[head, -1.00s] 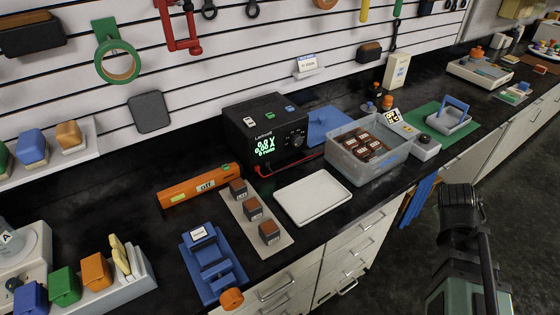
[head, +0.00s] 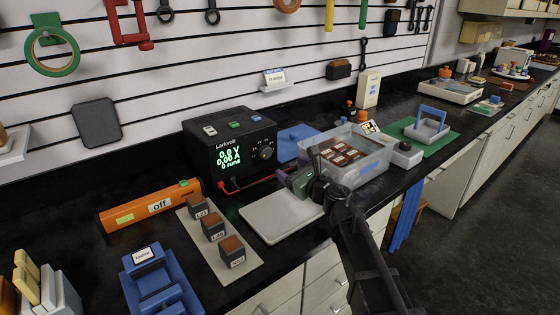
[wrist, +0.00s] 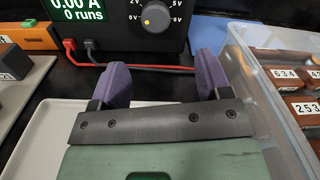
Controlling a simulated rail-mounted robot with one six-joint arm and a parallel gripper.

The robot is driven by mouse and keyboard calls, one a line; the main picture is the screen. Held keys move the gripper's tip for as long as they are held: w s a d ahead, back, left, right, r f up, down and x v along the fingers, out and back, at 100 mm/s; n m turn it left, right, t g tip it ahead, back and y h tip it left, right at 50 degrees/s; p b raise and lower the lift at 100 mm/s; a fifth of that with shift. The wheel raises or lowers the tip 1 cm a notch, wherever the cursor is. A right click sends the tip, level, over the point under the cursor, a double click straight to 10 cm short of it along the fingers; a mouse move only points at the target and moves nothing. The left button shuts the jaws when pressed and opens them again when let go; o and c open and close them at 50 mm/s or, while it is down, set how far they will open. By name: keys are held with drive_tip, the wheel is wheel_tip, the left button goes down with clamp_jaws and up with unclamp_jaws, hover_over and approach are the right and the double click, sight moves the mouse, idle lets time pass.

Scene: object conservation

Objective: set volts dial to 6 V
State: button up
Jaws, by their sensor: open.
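The black Larkvolt power supply (head: 205,140) stands on the bench against the slatted wall, its green display reading about 0.0 V, 0.00 A, 0 runs. Its round volts dial (head: 266,152) is on the right of the front face. In the wrist view the dial (wrist: 155,17) is near the top, with V marks around it including 2V and 6V. A small pale mark shows at its lower left. My gripper (wrist: 162,76) is open and empty, its purple fingers pointing toward the panel below the dial, apart from it. In the head view my gripper (head: 284,178) is in front of the supply.
A white tray (head: 262,232) lies below my gripper. A clear bin (head: 372,170) of labelled brown blocks stands close on the right. Red and black leads (wrist: 140,67) run from the supply's front. An orange bar marked off (head: 125,212) and several labelled blocks are at left.

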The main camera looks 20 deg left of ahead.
sight(267, 153)
drive_tip(key=shift+a+f+n, duration=0.1)
drive_tip(key=shift+n, duration=0.2)
drive_tip(key=shift+a, duration=0.5)
drive_tip(key=x, duration=1)
drive_tip(key=shift+s, duration=0.1)
drive_tip(key=c, duration=0.9)
